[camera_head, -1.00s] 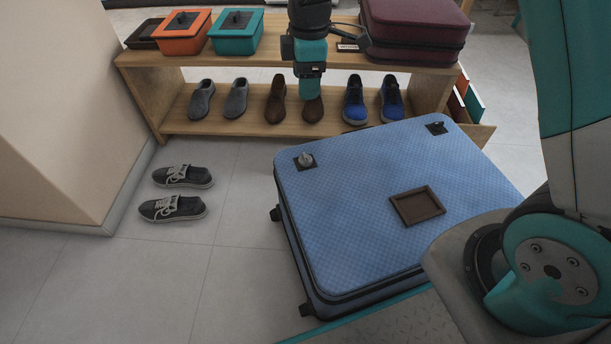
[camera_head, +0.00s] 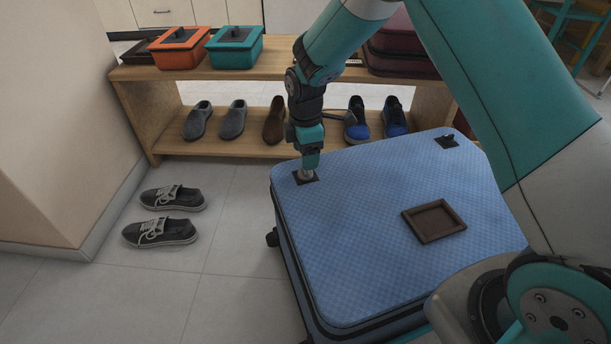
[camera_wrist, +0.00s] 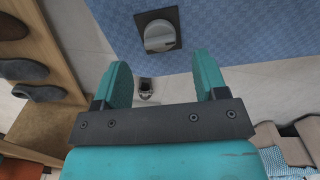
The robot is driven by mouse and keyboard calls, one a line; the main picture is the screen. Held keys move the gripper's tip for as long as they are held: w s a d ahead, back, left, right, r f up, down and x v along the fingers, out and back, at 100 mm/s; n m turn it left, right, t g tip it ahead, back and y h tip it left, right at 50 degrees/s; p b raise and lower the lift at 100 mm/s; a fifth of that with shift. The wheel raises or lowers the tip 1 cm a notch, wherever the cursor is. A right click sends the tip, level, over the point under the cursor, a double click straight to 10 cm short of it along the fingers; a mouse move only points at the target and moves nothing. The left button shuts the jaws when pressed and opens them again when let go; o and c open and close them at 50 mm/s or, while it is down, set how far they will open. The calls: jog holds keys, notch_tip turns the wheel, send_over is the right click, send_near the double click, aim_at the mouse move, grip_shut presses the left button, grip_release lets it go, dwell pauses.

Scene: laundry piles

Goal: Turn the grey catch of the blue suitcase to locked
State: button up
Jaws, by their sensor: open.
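The blue suitcase (camera_head: 375,225) lies flat on the floor, its blue top facing up. The grey catch (camera_head: 305,175) sits on a dark square plate at the suitcase's far left corner. In the wrist view the catch (camera_wrist: 159,36) is a round grey knob with a raised bar, just beyond my fingertips. My gripper (camera_head: 309,163) points down over the catch in the head view and partly hides it. In the wrist view my gripper (camera_wrist: 165,75) has its two teal fingers apart with nothing between them. I cannot tell whether a finger touches the catch.
A dark empty frame-like tray (camera_head: 434,221) and a black fitting (camera_head: 446,141) are on the suitcase top. A wooden shelf (camera_head: 210,72) with shoes, an orange box (camera_head: 180,50) and a teal box (camera_head: 235,47) stands behind. Black sneakers (camera_head: 160,231) lie on the floor left.

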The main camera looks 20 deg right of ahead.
notch_tip(320, 180, down, 5)
jog(key=shift+f+b, duration=0.1)
jog(key=shift+b, duration=0.85)
jog(key=c, duration=0.9)
